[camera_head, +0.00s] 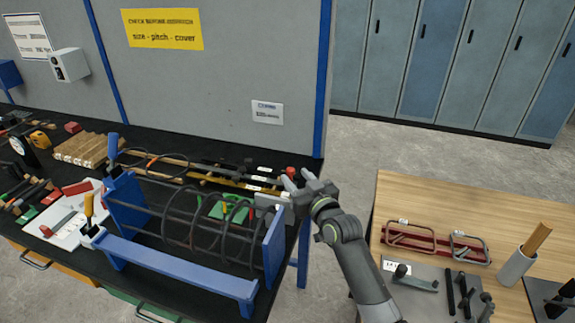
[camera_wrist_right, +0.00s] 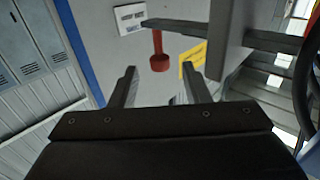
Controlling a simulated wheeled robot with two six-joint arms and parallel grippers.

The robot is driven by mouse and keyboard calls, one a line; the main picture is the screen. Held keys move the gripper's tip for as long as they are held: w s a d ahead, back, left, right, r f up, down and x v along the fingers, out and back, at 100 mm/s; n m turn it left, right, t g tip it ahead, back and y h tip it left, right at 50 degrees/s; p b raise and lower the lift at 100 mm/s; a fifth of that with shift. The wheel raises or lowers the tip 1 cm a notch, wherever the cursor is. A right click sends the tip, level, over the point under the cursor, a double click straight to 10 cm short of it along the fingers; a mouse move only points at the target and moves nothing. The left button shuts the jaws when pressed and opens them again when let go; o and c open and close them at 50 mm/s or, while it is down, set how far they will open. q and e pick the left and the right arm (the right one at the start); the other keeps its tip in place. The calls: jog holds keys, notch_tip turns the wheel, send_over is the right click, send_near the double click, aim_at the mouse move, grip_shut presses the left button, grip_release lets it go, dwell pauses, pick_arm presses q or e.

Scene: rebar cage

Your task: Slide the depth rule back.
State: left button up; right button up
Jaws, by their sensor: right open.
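My right gripper (camera_head: 293,181) is at the right end of the blue rebar frame (camera_head: 272,245). Its two fingers (camera_wrist_right: 159,78) are apart, with nothing held between them. A red knob (camera_wrist_right: 158,62) on a red stem shows beyond the fingertips in the wrist view, in line with the gap. It hangs from a dark grey bar (camera_wrist_right: 185,29), which looks like the depth rule. The red knob also shows in the head view (camera_head: 291,171), just past the fingers. How far the bar reaches in is hidden. My left gripper is not in view.
Dark rebar rings (camera_head: 205,215) fill the blue frame. Tools and wooden blocks (camera_head: 80,150) crowd the black bench on the left.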

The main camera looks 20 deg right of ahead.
aim_at(289, 169)
jog(key=shift+w+a, duration=0.2)
jog(key=shift+w, duration=0.8)
jog(key=shift+w+a, duration=0.15)
jog(key=shift+w, duration=0.8)
jog(key=shift+w+a, duration=0.2)
jog(key=shift+w, duration=0.8)
grip_shut()
